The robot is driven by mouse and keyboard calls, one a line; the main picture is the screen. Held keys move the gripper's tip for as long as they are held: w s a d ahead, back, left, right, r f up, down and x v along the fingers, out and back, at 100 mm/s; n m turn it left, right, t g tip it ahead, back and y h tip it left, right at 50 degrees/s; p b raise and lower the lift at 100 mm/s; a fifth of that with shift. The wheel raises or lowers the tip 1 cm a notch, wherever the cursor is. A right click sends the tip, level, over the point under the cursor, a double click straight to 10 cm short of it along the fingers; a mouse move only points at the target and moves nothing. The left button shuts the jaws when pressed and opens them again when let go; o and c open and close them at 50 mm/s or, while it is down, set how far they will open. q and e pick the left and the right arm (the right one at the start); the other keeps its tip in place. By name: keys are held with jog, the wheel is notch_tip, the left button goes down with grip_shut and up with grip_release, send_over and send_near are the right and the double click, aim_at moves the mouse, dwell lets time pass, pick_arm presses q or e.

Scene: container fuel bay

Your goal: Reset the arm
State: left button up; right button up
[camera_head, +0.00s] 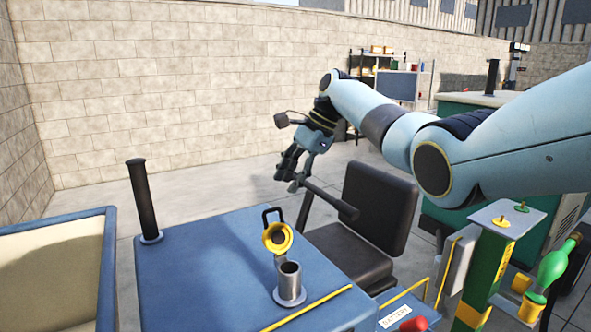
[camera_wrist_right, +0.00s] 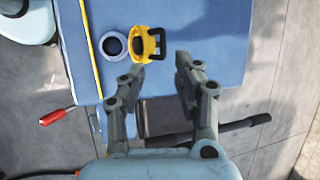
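My right arm (camera_head: 385,120) reaches in from the right in the head view. Its gripper (camera_head: 289,178) hangs in the air over the far edge of a blue machine cover, near a black seat. In the wrist view the right gripper's two fingers (camera_wrist_right: 159,66) are spread apart with nothing between them. The yellow cap (camera_wrist_right: 144,45) lies beyond the fingertips in that view, beside the round filler neck. In the head view the yellow cap (camera_head: 278,238) stands tilted open at the grey filler neck (camera_head: 289,281), apart from the gripper. My left gripper is not in view.
The blue cover (camera_head: 200,275) carries a black exhaust pipe (camera_head: 144,200). The black seat (camera_head: 372,215) with its armrest (camera_head: 329,197) is close to the gripper. A green nozzle (camera_head: 556,262) hangs at the right by a yellow-green post. Open floor lies toward the brick wall.

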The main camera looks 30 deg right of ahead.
jog(key=shift+v, duration=1.15)
jog(key=shift+f, duration=0.1)
